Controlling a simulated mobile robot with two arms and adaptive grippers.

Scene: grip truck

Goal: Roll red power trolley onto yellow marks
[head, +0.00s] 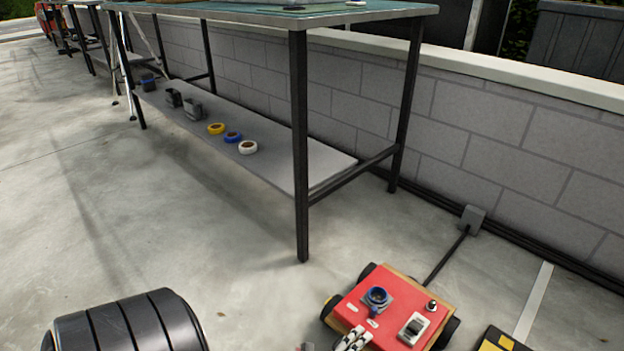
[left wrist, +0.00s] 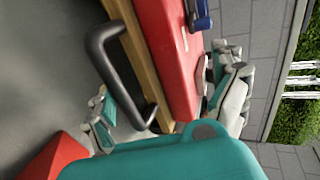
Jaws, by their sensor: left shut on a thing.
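The red power trolley (head: 385,318) stands on the floor at the lower right of the head view. It has a red top, a wooden edge, dark wheels, and a blue socket and a grey switch on top. In the left wrist view its red side (left wrist: 172,60) and black curved handle (left wrist: 104,42) show. My left gripper (head: 352,338) is at its near edge, with fingers on both sides of that edge in the left wrist view (left wrist: 165,105), shut on the trolley. A dark piece with yellow patches (head: 503,342) is partly visible right of the trolley. My right gripper is not in view.
A workbench (head: 298,150) stands behind the trolley, its lower shelf (head: 290,165) holding tape rolls and grey parts. A black bar runs from the trolley to a grey box (head: 472,218) by the block wall (head: 430,110). A pale strip (head: 535,300) lies right.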

